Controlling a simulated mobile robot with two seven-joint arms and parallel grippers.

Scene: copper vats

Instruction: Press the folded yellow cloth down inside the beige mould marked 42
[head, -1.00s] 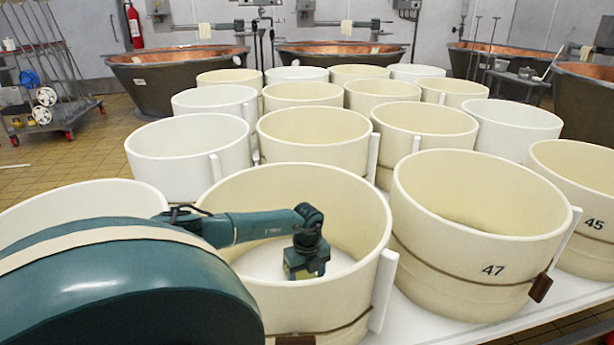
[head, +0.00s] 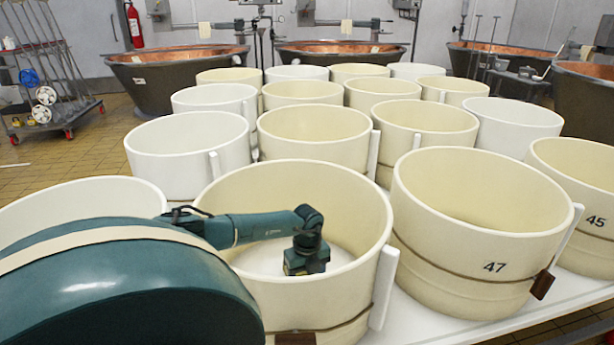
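My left arm reaches from the left over the rim of a beige mould (head: 376,215) at the front centre. My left gripper (head: 305,268) points down inside this mould; its fingertips are hidden behind the near rim, so its opening does not show. No number can be read on this mould. The folded yellow cloth cannot be made out; the near wall and the gripper hide part of the mould's floor. My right gripper is not in view.
Beige moulds marked 47 (head: 465,279) and 45 (head: 577,180) stand to the right. Several more beige and white moulds crowd the white table (head: 437,332) behind. Copper vats (head: 340,50) line the back. A wheeled rack (head: 50,75) stands at the far left.

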